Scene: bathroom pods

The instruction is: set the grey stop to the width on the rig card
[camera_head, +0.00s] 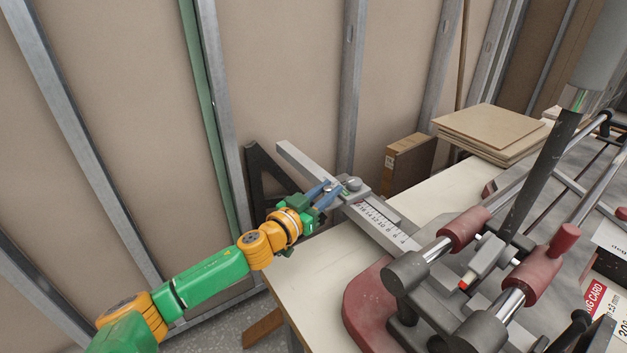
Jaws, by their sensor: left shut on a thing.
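My left gripper (326,195) reaches in from the left, its blue fingers shut on the grey stop (352,187). The stop sits on a metal rail (300,162) with a ruler scale (378,218). The scale's numbers fall toward the red and grey machine; the exact reading at the stop is too small to tell. The rig card (595,298), with a red band, lies at the lower right. It is cut by machine parts, and its width figure is only partly visible. My right gripper is not in view.
The machine's red base (368,308) and its clamps (468,230) stand on the pale bench (310,285) right of the gripper. A stack of boards (490,130) lies behind. Metal wall studs (352,80) rise behind the rail.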

